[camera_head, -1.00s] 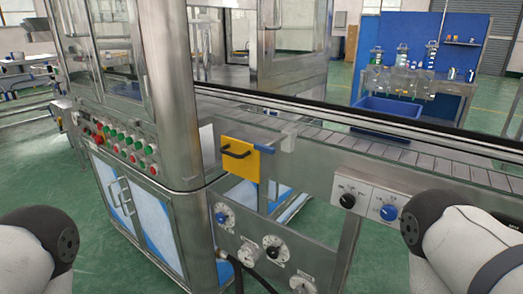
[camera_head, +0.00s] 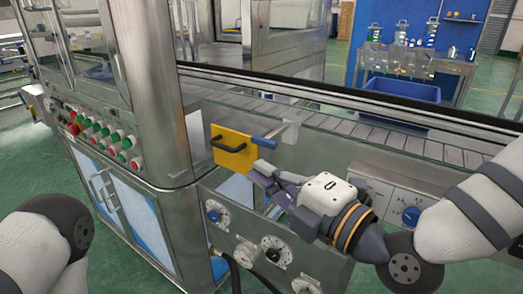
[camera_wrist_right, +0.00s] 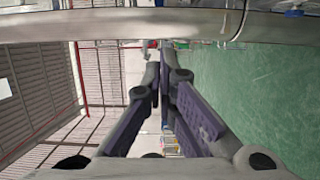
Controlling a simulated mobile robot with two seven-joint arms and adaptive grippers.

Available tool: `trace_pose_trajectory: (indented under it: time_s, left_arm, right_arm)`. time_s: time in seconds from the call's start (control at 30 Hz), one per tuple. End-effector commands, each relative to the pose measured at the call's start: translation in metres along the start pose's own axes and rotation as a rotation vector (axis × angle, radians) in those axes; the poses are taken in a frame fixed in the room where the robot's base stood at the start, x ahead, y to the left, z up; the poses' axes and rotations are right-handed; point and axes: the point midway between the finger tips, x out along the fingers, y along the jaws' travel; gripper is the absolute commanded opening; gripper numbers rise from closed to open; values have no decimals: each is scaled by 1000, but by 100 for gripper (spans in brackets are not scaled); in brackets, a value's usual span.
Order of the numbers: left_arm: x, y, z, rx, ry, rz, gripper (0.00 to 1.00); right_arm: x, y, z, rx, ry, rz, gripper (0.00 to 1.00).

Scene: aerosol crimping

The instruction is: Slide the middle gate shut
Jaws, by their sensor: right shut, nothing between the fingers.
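The gate is a yellow plate (camera_head: 234,159) with a black bar handle (camera_head: 228,145), on the front side of the conveyor just right of the steel cabinet. A blue piece (camera_head: 264,143) sticks out at its upper right. My right gripper (camera_head: 257,174) is shut and empty, its purple fingers pointing left, close to the plate's lower right edge. I cannot tell whether they touch it. In the right wrist view the fingers (camera_wrist_right: 165,82) come together, with no gate visible between them. Of my left arm only a link shows; its gripper is out of view.
The conveyor (camera_head: 340,126) runs from the cabinet to the right. A panel with dials (camera_head: 270,243) lies below the gate, and a blue knob (camera_head: 410,215) sits beside my right arm. In the right wrist view a metal edge (camera_wrist_right: 120,26) crosses the top.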

Motion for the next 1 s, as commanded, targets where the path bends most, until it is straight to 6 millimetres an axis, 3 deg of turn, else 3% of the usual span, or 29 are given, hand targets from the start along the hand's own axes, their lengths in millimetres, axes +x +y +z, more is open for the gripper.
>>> trace_pose_trajectory:
  time_s: [0.23,0.43,0.87,1.0]
  left_arm:
    - [8,0,4,0,-22,-1,67]
    - [12,0,6,1,-30,-2,67]
    - [12,0,6,1,-30,-2,67]
    - [13,0,6,1,-34,-2,67]
  right_arm:
    - [51,-3,4,5,-3,-3,0]
    - [56,-2,32,4,-2,-3,0]
    - [57,-1,39,1,0,-4,0]
    - [62,-1,56,-1,-2,-1,0]
